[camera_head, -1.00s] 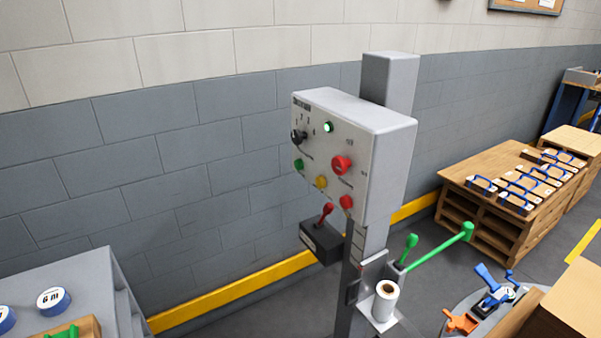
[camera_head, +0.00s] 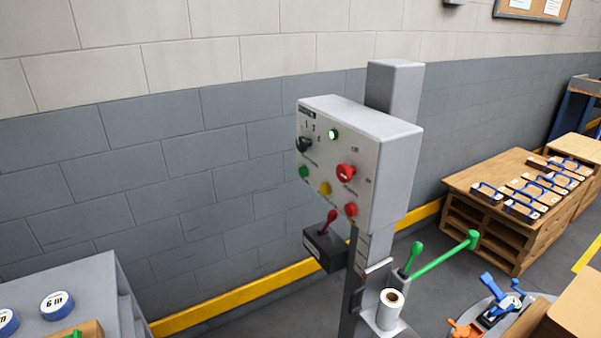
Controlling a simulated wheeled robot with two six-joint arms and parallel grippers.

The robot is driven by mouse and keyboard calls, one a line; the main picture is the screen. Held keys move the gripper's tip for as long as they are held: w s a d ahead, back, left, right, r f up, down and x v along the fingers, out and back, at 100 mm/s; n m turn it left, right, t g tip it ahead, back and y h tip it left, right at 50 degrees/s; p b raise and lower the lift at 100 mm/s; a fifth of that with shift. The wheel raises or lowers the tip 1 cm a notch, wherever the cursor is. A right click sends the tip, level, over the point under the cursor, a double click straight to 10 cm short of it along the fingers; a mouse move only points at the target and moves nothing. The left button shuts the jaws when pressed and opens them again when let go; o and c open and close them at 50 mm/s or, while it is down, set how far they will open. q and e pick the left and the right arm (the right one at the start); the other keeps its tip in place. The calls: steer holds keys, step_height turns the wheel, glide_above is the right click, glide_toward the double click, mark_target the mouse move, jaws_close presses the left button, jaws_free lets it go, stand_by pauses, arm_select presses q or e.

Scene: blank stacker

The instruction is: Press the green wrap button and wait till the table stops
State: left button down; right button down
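The control box (camera_head: 385,165) is a light grey panel on a grey post, in the middle of the head view. The green button (camera_head: 304,172) is on the left of its face, below a black selector knob (camera_head: 304,144). A yellow button (camera_head: 324,188) and a red button (camera_head: 351,209) lie in a row to its right. A larger red knob (camera_head: 346,172) is above them, and a lit green lamp (camera_head: 334,134) is near the top. The round grey table (camera_head: 466,317) shows only partly at the bottom right. Neither gripper is in view.
A black box with a red lever (camera_head: 331,218) hangs below the panel. A green-handled lever (camera_head: 443,254) and a white roll (camera_head: 390,308) stand by the post. A grey cabinet (camera_head: 95,280) is at the lower left.

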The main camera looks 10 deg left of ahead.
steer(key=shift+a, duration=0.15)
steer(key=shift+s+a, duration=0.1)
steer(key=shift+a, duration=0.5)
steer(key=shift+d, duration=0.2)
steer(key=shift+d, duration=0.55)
